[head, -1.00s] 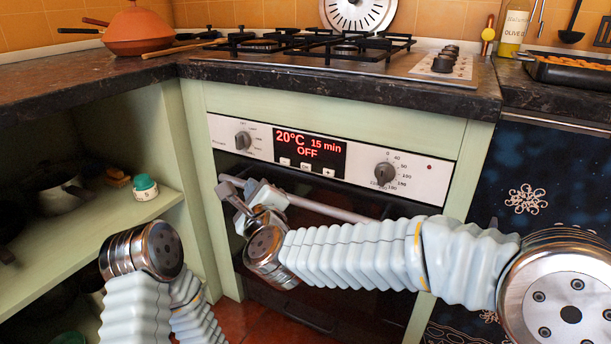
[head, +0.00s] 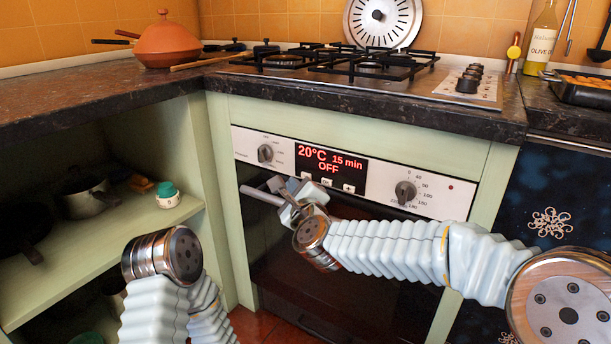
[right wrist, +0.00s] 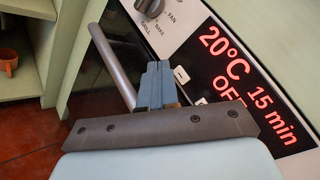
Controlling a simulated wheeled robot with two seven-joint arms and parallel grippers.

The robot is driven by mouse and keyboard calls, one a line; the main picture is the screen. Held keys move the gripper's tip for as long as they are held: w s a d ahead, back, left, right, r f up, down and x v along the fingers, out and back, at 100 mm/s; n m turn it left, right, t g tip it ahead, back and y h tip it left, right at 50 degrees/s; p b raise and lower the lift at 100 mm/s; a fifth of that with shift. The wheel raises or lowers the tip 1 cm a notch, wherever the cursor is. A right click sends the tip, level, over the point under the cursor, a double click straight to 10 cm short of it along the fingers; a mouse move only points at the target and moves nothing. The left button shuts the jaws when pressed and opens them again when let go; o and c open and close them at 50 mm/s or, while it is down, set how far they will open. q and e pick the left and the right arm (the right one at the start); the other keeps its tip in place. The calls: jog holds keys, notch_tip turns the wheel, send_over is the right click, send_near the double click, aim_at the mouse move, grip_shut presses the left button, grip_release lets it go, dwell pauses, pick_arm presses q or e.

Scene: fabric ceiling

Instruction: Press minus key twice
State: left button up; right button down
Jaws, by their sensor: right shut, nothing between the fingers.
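The oven's control panel has a black display (head: 331,164) reading "20°C 15 min OFF" in red. Below the text sits a row of small white keys, with the minus key (head: 306,177) at the left, then OK (head: 327,182) and plus (head: 348,188). The minus key also shows in the right wrist view (right wrist: 181,75), just right of the fingertips. My right gripper (head: 279,184) is shut and empty, just below and left of the minus key. Its shut fingers show in the right wrist view (right wrist: 156,68). I cannot tell whether they touch the panel. My left gripper is out of view.
The oven handle (head: 258,194) runs below the panel, close to my right gripper. Knobs (head: 265,153) and (head: 405,192) flank the display. The dark worktop (head: 450,118) overhangs above. Open shelves (head: 140,232) with pots are at left.

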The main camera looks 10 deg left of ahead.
jog(key=shift+w+d, duration=0.25)
jog(key=shift+w, duration=0.45)
jog(key=shift+w+f, duration=0.1)
jog(key=shift+w, duration=0.05)
dwell(1.5)
jog(key=shift+w+d+b, duration=0.15)
jog(key=shift+w+b, duration=0.1)
jog(key=shift+b, duration=0.1)
jog(key=shift+w+d, duration=0.2)
jog(key=shift+w, duration=0.25)
dwell(0.8)
jog(key=shift+s+a+b, duration=0.2)
jog(key=shift+s+b, duration=0.25)
jog(key=shift+s, duration=0.15)
jog(key=shift+s+a, duration=0.1)
jog(key=shift+s, duration=0.15)
